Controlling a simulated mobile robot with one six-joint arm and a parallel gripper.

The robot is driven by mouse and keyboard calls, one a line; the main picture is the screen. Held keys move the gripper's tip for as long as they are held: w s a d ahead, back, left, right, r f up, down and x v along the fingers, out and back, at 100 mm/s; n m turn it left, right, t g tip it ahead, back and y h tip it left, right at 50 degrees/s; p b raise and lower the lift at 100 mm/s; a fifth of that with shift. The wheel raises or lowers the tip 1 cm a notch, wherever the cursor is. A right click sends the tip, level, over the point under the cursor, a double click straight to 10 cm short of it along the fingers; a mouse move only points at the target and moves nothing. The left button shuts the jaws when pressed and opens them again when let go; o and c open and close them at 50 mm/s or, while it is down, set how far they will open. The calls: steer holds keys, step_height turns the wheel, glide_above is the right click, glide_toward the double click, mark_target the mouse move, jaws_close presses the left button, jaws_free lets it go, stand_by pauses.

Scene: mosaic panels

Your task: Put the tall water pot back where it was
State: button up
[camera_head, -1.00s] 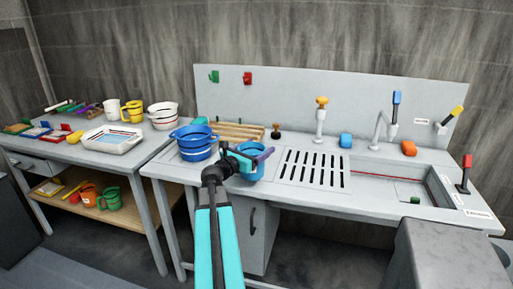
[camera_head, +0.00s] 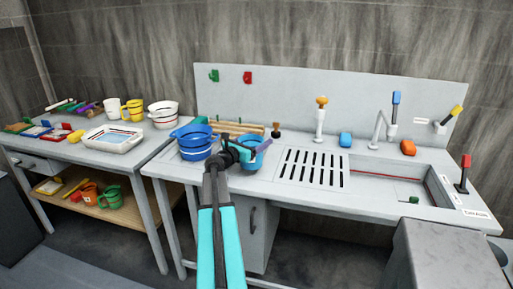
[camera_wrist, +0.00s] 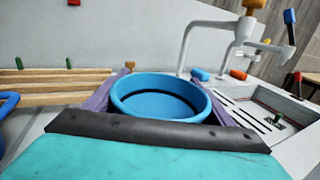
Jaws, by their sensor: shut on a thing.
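A blue, open-topped round pot (camera_head: 252,158), which I take to be the tall water pot, is held by my gripper (camera_head: 248,147) over the counter left of the slotted drain panel. In the wrist view the pot (camera_wrist: 163,97) sits between the two purple fingers (camera_wrist: 160,98), which are shut on it from both sides. Its rim faces up and it looks roughly upright. My wrist hides part of its side and its base in the wrist view. I cannot tell whether its base touches the counter.
Stacked blue basins (camera_head: 194,146) stand close on the left. A wooden rack (camera_head: 235,129) lies behind, beside a small brown stopper (camera_head: 276,130). The slotted drain panel (camera_head: 313,168) to the right is clear. Taps and a sink (camera_head: 400,180) are further right.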

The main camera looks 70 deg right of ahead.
stand_by(0.3)
steer(key=shift+f+p, duration=0.3)
steer(key=shift+f, duration=1.4)
steer(key=shift+f, duration=0.1)
steer(key=o, duration=2.1)
steer(key=b+v, duration=0.2)
steer(key=v, duration=1)
